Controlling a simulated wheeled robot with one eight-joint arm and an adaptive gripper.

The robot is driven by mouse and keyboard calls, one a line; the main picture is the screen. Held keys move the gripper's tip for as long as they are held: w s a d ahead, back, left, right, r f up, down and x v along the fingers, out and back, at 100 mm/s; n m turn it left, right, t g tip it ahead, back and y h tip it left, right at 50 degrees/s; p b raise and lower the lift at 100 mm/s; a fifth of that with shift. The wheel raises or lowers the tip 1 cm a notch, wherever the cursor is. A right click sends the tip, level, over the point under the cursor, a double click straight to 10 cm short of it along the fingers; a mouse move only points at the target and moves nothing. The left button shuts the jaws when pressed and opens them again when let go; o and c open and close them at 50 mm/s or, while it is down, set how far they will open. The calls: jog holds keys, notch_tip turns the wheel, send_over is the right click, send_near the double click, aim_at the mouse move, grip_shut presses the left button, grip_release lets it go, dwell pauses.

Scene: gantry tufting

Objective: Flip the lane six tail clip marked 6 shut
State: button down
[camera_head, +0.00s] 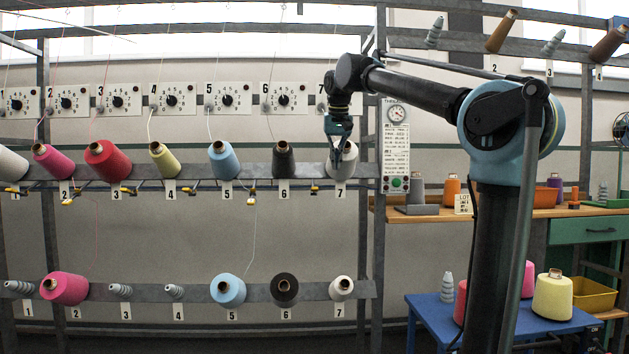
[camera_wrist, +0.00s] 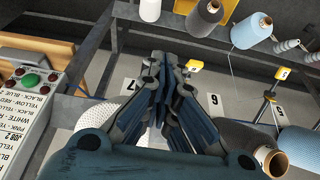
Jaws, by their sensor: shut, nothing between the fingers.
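The lane six tail clip shows as a yellow tab marked 6 (camera_wrist: 195,66) in the wrist view, on a thin dark arm just right of my fingertips. In the head view it is a small yellow piece (camera_head: 315,188) below the rail, between labels 6 and 7. Whether it is open or shut is too small to tell. My gripper (camera_head: 338,158) points down in front of the white lane 7 cone (camera_head: 350,158). In the wrist view my gripper (camera_wrist: 167,62) is shut and empty, beside the tab, with no clear contact. My fingers may hide part of the clip.
The lane 6 label (camera_wrist: 213,99) and dark cone (camera_head: 284,160) are close by. The lane 5 clip tab (camera_wrist: 282,73) stands farther right in the wrist view. An upright post and a thread board (camera_head: 396,140) stand right of lane 7. Lower cones (camera_head: 284,288) sit beneath.

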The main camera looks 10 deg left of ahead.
jog(key=w+a+r, duration=0.2)
jog(key=a+r, duration=0.5)
jog(key=shift+w, duration=0.4)
jog(key=shift+a+r, duration=0.1)
jog(key=shift+a, duration=0.05)
send_over(314, 191)
jog(key=w, duration=0.2)
notch_tip(314, 191, down, 8)
jog(key=shift+w+a+f, duration=0.1)
jog(key=shift+f, duration=0.15)
jog(key=f, duration=0.3)
jog(key=shift+s, duration=0.4)
jog(key=shift+s+f, duration=0.25)
jog(key=shift+f, duration=0.45)
